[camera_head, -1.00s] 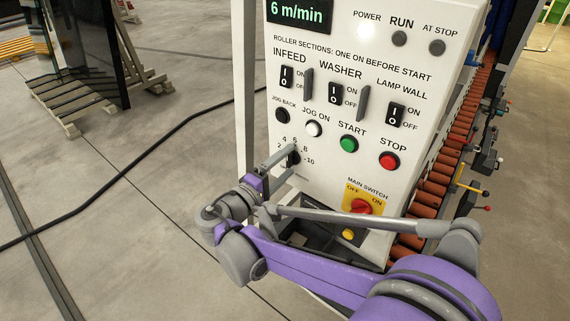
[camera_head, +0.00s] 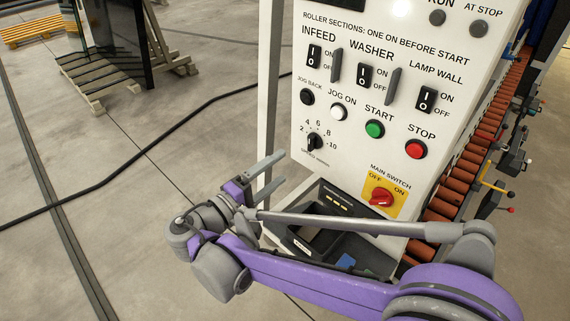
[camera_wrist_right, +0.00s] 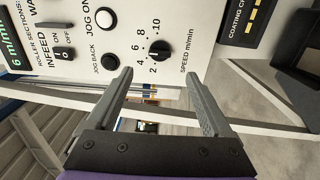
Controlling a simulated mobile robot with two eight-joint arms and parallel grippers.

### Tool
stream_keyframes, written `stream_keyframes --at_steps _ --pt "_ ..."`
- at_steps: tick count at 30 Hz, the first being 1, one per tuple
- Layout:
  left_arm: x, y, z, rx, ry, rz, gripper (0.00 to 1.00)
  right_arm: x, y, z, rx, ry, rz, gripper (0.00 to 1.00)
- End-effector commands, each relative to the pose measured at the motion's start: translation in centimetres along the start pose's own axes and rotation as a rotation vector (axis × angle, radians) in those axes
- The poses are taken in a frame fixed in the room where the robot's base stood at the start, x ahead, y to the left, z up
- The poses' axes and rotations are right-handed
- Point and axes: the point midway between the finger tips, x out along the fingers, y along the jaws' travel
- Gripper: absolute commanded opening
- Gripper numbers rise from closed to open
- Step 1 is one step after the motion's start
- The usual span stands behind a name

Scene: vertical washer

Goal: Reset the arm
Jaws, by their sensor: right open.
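My right gripper (camera_head: 270,174) is open and empty, in the air to the lower left of the control panel (camera_head: 345,135). In the right wrist view its two fingers (camera_wrist_right: 160,100) are spread wide, with nothing between them. The black speed knob (camera_head: 313,142) is on the panel, up and to the right of the fingertips and apart from them. The knob also shows in the right wrist view (camera_wrist_right: 160,48), beyond the fingers. My right arm crosses the lower part of the head view. My left gripper is not in view.
The panel carries rocker switches, JOG BACK (camera_head: 307,97), START (camera_head: 375,129) and STOP (camera_head: 416,149) buttons, and a red main switch (camera_head: 382,197). A dark tray (camera_head: 325,235) sits below it. Orange rollers (camera_head: 455,185) run behind. The floor at left is open, with a black cable (camera_head: 140,152).

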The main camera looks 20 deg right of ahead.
Motion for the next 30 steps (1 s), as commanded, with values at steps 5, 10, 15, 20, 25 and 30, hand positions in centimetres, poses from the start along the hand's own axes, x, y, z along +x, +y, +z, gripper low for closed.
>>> stream_keyframes --at_steps 5,10,15,20,25,30 --pt "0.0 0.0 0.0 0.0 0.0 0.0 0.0 -0.2 0.0 0.0 0.0 0.0 0.0 0.85" --pt "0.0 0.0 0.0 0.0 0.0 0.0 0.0 -0.1 0.0 0.0 0.0 0.0 0.0 0.85" --pt "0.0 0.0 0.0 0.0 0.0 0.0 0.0 0.0 -0.1 0.1 -0.001 0.0 -0.005 0.85" --pt "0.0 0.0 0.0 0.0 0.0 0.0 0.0 1.9 -2.3 2.2 -0.023 -0.002 -0.141 0.85" --pt "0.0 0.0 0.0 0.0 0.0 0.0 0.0 3.6 -8.8 7.8 -0.004 0.006 -0.518 0.85" --pt "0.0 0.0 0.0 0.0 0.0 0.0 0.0 0.9 -15.3 12.9 0.151 0.027 -0.923 0.85"
